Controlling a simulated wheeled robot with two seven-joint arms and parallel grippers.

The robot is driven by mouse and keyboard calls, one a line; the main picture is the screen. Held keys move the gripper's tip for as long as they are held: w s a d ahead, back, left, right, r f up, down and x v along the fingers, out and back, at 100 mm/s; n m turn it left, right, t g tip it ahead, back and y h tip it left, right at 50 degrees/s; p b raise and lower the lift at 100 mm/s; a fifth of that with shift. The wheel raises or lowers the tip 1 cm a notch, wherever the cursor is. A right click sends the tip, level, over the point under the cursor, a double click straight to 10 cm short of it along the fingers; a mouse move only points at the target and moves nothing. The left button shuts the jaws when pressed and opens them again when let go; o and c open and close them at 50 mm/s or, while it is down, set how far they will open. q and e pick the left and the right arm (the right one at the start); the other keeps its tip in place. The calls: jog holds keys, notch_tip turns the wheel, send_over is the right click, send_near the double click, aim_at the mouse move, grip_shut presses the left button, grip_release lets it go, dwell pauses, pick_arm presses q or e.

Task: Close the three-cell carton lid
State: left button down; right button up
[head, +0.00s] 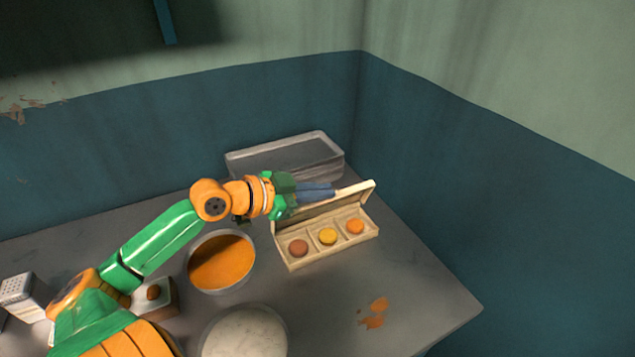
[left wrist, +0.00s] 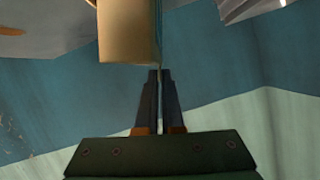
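The beige three-cell carton (head: 293,262) sits on the table with a round brown, a yellow and an orange piece in its cells. Its lid (head: 358,195) stands raised along the back side, open. My left gripper (head: 332,190) is at the lid's upper edge, around its middle, and covers part of that edge. In the left wrist view, its two fingers (left wrist: 161,75) are together with only a thin slit and nothing seen between them. The beige lid (left wrist: 128,30) lies just past the fingertips; contact cannot be told. My right gripper is not in view.
A grey metal tray (head: 330,171) stands behind the carton. A bowl of orange contents (head: 222,262) and a bowl of white contents (head: 245,335) stand to its left and front. A grater (head: 22,290) is at far left. Orange stains (head: 375,312) mark the otherwise clear front-right table.

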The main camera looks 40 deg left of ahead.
pick_arm(q)
jog(key=shift+s+d+f, duration=0.15)
jog(key=shift+d, duration=0.05)
dwell(0.3)
jog(key=c, duration=1.1)
grip_release()
jog(key=shift+o, duration=0.2)
jog(key=v, duration=0.7)
jog(key=shift+b, duration=0.4)
